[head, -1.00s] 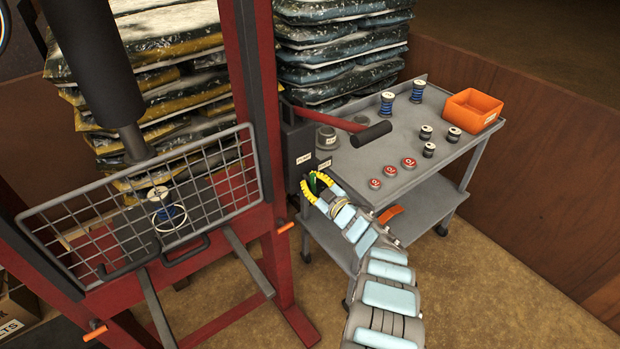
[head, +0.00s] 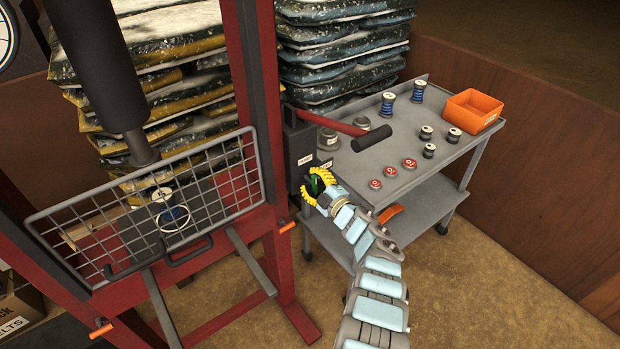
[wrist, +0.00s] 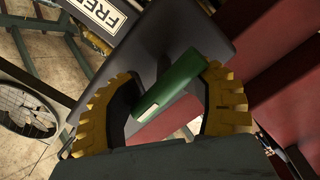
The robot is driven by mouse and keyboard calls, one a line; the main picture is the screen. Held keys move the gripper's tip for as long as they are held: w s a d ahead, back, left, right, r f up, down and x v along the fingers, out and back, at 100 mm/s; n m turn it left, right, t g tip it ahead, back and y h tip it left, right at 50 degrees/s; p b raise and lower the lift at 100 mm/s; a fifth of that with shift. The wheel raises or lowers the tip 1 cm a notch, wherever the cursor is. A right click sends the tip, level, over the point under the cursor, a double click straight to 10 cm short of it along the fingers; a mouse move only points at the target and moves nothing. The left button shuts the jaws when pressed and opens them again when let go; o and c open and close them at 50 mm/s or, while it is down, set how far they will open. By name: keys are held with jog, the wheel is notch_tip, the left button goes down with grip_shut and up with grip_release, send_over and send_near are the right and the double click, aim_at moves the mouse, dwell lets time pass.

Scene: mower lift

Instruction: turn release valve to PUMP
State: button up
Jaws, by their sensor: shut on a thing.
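The release valve's green handle (wrist: 182,84) lies between the two yellow-padded fingers of my gripper (wrist: 168,108) in the wrist view. My gripper is shut on it, and the handle runs diagonally across the picture. The valve sits on the dark pump box (head: 299,150) on the press's right post. A label (wrist: 112,12) starting "FREE" shows at the top of the wrist view, cut off by the edge. The handle's base is partly hidden by my gripper.
The red pump lever (head: 335,122) reaches right over the grey cart (head: 405,180), which carries red-topped parts, spools and an orange bin (head: 473,110). The red press frame (head: 262,110) and mesh guard (head: 150,210) stand left. Open floor (head: 480,290) lies at the front right.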

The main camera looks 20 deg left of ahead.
jog(key=shift+d+f, duration=0.3)
jog(key=shift+f, duration=0.35)
jog(key=o, duration=1.7)
jog(key=shift+s+d, duration=0.1)
jog(key=shift+d, duration=0.2)
jog(key=shift+a+r, duration=0.2)
jog(key=shift+a, duration=0.05)
jog(key=shift+s+d+r, duration=0.1)
jog(key=shift+s+d, duration=0.05)
jog(key=shift+d, duration=0.35)
jog(key=v, duration=1.1)
